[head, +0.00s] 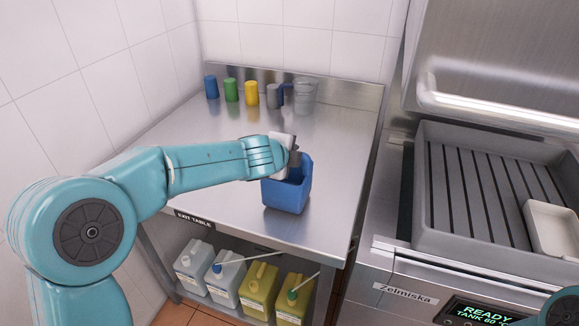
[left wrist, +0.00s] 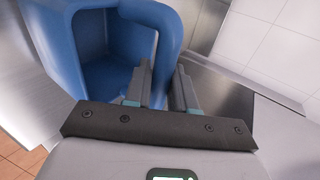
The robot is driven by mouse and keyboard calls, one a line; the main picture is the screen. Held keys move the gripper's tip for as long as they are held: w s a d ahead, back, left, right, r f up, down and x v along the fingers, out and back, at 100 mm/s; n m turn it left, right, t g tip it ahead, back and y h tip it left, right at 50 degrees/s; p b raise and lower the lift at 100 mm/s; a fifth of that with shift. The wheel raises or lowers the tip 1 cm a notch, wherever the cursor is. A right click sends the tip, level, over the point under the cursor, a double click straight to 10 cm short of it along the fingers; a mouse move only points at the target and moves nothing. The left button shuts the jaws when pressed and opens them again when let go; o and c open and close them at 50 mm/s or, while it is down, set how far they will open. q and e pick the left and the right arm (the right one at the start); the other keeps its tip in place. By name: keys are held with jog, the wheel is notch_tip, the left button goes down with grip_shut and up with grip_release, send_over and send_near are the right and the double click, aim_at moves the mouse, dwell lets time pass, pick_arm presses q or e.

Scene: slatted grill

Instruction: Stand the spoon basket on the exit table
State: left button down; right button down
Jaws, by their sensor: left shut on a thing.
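The blue spoon basket (head: 287,194) is upright over the front part of the steel exit table (head: 225,160), which carries an "EXIT TABLE" label on its front edge. I cannot tell whether its base touches the tabletop. My left gripper (head: 294,158) is at the basket's upper rim. In the left wrist view, my left gripper (left wrist: 160,88) is shut on the handle of the basket (left wrist: 75,45). The part of the basket's inside that shows looks empty. My right gripper is not in view.
Blue, green and yellow cups (head: 251,92), a grey jug (head: 274,95) and a clear container (head: 305,90) stand along the table's back. The tabletop between is clear. Several canisters (head: 258,290) stand below. A grey slatted rack (head: 490,190) holds a white tray (head: 552,228) at right.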

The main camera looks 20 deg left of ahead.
pick_arm(q)
jog(key=shift+w+f, duration=0.15)
jog(key=shift+f, duration=0.6)
jog(key=shift+s+a+r, duration=0.1)
jog(key=shift+s+r, duration=0.15)
jog(key=shift+s, duration=0.05)
jog(key=shift+w+f, duration=0.1)
jog(key=shift+f, duration=0.05)
jog(key=c, duration=0.9)
grip_release()
jog(key=shift+w+f, duration=0.1)
jog(key=shift+r, duration=0.3)
jog(key=v, duration=1.2)
jog(key=shift+f, duration=0.2)
